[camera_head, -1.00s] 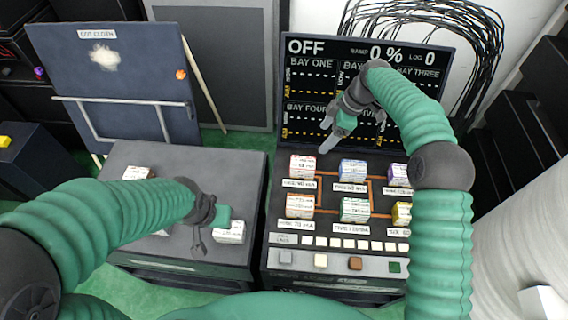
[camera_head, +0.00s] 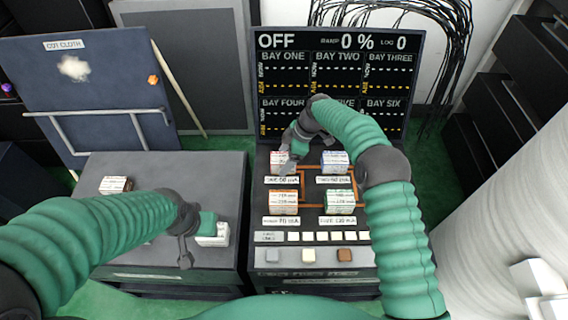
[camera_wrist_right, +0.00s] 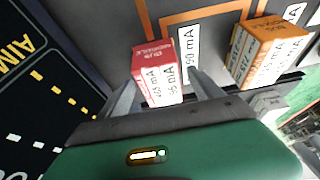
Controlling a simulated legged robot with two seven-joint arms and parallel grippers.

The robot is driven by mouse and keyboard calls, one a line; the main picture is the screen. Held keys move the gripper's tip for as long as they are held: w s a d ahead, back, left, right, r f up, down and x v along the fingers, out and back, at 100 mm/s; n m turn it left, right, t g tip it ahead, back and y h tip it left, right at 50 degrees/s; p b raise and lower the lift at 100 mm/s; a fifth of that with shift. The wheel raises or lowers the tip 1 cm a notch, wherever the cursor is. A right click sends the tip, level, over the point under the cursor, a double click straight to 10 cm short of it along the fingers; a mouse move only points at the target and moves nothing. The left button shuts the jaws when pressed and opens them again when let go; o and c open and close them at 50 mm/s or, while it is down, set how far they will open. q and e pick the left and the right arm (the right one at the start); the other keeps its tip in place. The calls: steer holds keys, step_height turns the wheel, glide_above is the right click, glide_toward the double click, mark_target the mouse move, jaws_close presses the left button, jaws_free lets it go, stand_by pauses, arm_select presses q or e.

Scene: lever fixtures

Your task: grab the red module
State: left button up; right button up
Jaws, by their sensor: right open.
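The red module (camera_wrist_right: 152,62) is a small block with a red top and white sides printed with mA figures. In the right wrist view it stands between the two spread fingers of my right gripper (camera_wrist_right: 162,82), which is open; I cannot tell whether either finger touches it. In the head view the red module (camera_head: 277,158) is at the upper left of the console's module grid, partly hidden by my right gripper (camera_head: 289,163). My left gripper (camera_head: 190,245) hangs over the left bench beside a white module (camera_head: 214,236); its jaw state is unclear.
An orange module (camera_head: 284,203) stands in front of the red one, a blue module (camera_head: 335,162) to its right and a green module (camera_head: 340,204) diagonally. The upright display (camera_head: 337,84) rises just behind. Buttons (camera_head: 308,256) line the front.

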steer(key=shift+a+f, duration=0.1)
steer(key=shift+f, duration=0.2)
steer(key=shift+a+r, duration=0.1)
steer(key=shift+a, duration=0.05)
steer(key=shift+c, duration=0.3)
steer(key=shift+a, duration=0.1)
steer(key=c, duration=1.4)
steer(key=shift+c, duration=0.5)
steer(key=shift+r, duration=0.1)
